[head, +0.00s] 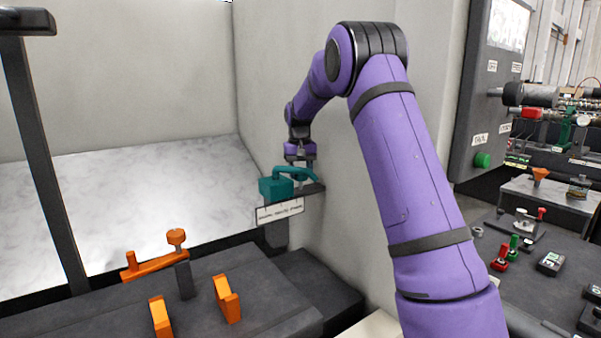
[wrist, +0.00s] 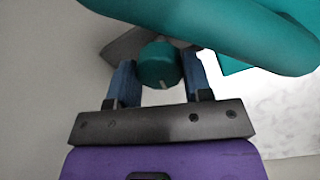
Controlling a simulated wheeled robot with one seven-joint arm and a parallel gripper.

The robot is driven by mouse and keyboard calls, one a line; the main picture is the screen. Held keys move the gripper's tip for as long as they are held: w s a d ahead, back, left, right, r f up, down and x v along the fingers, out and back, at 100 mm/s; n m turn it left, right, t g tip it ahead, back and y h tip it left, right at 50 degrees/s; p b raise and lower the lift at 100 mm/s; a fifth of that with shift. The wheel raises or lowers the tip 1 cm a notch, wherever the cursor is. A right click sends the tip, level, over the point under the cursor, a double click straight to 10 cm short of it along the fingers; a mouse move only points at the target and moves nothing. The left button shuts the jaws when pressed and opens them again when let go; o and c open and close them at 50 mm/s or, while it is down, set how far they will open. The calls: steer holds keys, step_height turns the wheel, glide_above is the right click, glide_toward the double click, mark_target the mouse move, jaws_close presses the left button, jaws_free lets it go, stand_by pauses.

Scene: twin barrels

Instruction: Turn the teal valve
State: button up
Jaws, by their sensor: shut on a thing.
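The teal valve (head: 277,187) sits on a dark bracket at the wall corner, with a block body and a curved spout to the right. My gripper (head: 300,165) is at the spout end, pointing down. In the wrist view, a round teal knob (wrist: 160,65) of the valve lies between the two blue fingers of my gripper (wrist: 160,78), which are shut on it. The large curved teal spout (wrist: 220,30) crosses the top of that view. In the head view the knob is mostly hidden by my gripper.
A white label plate (head: 280,212) hangs on the bracket's front. Orange clamp parts (head: 155,264) stand on a dark bench at lower left. A marbled pale surface (head: 130,200) lies behind. The pale wall (head: 350,200) is close to the right of the valve. A grey control panel (head: 485,110) stands farther right.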

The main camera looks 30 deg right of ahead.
steer(key=shift+n, duration=1.1)
steer(key=o, duration=0.9)
steer(key=shift+o, duration=0.2)
steer(key=shift+r, duration=0.1)
step_height(320, 180, up, 11)
steer(key=shift+a, duration=0.15)
